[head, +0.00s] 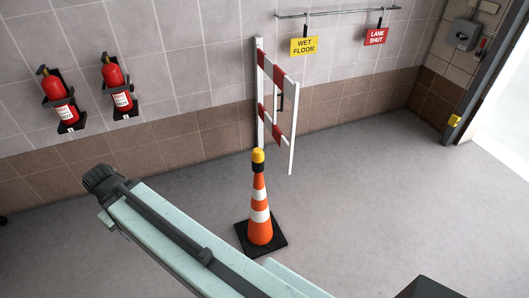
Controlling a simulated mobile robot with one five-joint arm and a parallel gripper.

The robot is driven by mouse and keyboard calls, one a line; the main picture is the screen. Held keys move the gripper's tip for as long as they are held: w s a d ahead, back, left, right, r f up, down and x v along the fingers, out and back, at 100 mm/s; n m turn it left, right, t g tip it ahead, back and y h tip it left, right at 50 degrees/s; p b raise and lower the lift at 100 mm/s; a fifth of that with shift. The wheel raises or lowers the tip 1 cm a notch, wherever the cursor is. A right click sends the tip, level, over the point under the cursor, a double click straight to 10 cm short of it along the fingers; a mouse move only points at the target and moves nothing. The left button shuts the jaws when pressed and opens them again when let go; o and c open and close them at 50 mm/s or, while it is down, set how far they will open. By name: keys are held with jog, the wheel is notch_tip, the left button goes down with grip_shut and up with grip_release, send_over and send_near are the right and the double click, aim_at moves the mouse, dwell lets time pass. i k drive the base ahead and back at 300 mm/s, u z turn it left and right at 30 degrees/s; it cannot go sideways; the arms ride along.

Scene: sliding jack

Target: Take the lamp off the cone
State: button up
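An orange and white striped cone (260,222) stands upright on a black square base (271,246) on the floor. A lamp (258,161) with a yellow top and dark lower part sits on the cone's tip. My pale green arm crosses the lower left of the head view, in front of and left of the cone. Its dark far end (98,178) points to the upper left, apart from the cone and lamp. Gripper fingers cannot be made out there.
A red and white barrier (275,127) stands by the wall behind the cone. Two fire extinguishers (57,91) (117,87) hang at left. A yellow sign (304,46) and a red sign (375,37) hang from a rail.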

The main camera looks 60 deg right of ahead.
aim_at(257, 154)
jog(key=u, duration=0.05)
jog(key=i, duration=0.9)
jog(key=z, duration=0.2)
jog(key=k, duration=0.8)
jog(key=u, duration=0.2)
jog(key=i, duration=0.8)
jog(key=z, duration=0.05)
